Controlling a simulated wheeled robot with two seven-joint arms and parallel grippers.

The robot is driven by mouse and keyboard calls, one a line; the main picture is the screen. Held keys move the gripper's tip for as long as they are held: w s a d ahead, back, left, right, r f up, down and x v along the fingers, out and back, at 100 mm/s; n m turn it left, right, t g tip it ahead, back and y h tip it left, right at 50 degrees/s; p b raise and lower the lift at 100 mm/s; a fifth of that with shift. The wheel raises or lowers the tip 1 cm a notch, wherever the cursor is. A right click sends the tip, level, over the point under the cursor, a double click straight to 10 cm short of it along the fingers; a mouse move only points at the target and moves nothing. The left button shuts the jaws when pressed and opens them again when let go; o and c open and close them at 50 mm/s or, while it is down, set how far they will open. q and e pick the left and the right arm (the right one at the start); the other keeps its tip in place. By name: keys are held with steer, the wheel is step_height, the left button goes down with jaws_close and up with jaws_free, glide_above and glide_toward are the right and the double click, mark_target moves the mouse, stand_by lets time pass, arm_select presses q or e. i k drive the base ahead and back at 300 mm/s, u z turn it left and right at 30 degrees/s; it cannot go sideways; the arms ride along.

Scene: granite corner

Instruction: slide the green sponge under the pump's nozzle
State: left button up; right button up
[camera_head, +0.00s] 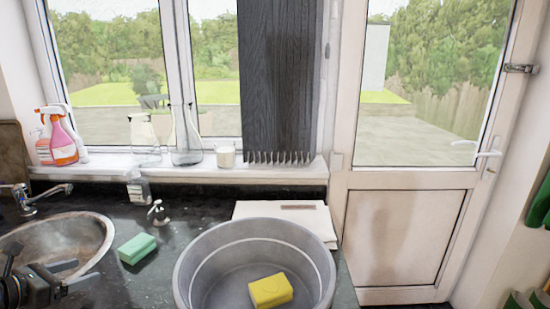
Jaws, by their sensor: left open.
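The green sponge (137,249) lies flat on the dark granite counter, right of the sink. The pump (158,213), a small metal soap dispenser, stands on the counter behind the sponge and slightly to its right. A gap of bare counter shows between the sponge and the pump. My left gripper (80,275) is at the lower left, over the sink's front right edge. Its two fingers are apart and empty, pointing right, left of and nearer than the sponge. My right gripper is not in view.
A large grey tub (190,265) with a yellow sponge (271,290) in it stands right of the green sponge. The round sink (85,235) and faucet (30,198) are at left. A small bottle (138,187) stands behind the pump. White boards (325,222) lie behind the tub.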

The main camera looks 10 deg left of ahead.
mark_target(137, 248)
steer(key=k, duration=0.85)
